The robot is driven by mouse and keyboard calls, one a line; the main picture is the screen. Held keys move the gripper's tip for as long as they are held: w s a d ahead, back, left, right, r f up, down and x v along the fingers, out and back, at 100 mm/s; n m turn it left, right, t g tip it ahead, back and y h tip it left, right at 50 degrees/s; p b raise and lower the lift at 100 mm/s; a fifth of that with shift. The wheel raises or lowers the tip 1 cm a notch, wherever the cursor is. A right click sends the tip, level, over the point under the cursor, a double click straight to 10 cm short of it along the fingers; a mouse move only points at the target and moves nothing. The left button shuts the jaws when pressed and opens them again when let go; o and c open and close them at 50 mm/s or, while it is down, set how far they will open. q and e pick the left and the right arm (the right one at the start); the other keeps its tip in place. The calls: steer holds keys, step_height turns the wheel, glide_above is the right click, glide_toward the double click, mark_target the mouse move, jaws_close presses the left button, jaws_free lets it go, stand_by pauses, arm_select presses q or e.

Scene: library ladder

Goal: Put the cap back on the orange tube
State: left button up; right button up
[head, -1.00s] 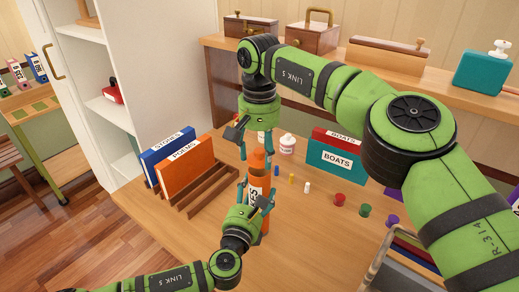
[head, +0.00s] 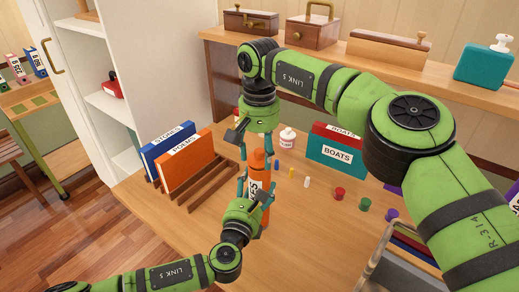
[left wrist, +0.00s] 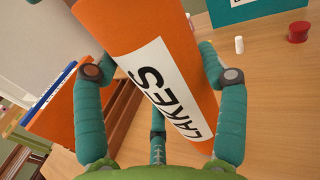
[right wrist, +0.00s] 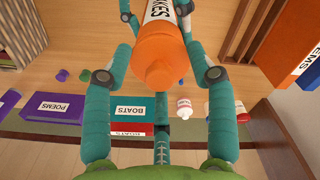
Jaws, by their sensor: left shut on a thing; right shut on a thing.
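The orange tube (head: 257,212), labelled LAKES, stands upright over the table. My left gripper (head: 258,198) is shut around its body; the left wrist view shows the tube (left wrist: 150,50) between the fingers. The orange cap (head: 257,160) with a narrower rounded end is at the tube's top, in line with it. My right gripper (head: 257,174) points down from above and is shut on the cap, which also shows in the right wrist view (right wrist: 161,66). The fingers hide the joint, so I cannot tell whether the cap is fully seated.
A slatted wooden rack (head: 215,180) holds the POEMS binder (head: 186,163) and a blue binder at left. The BOATS box (head: 335,158) and a small white bottle (head: 287,139) stand behind. Small red (head: 338,193) and green pots are right.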

steer(key=shift+f, duration=0.55)
steer(key=o, duration=0.9)
steer(key=shift+r, duration=0.1)
step_height(320, 180, up, 7)
steer(key=shift+r, duration=0.15)
arm_select(q)
steer(key=o, duration=1.8)
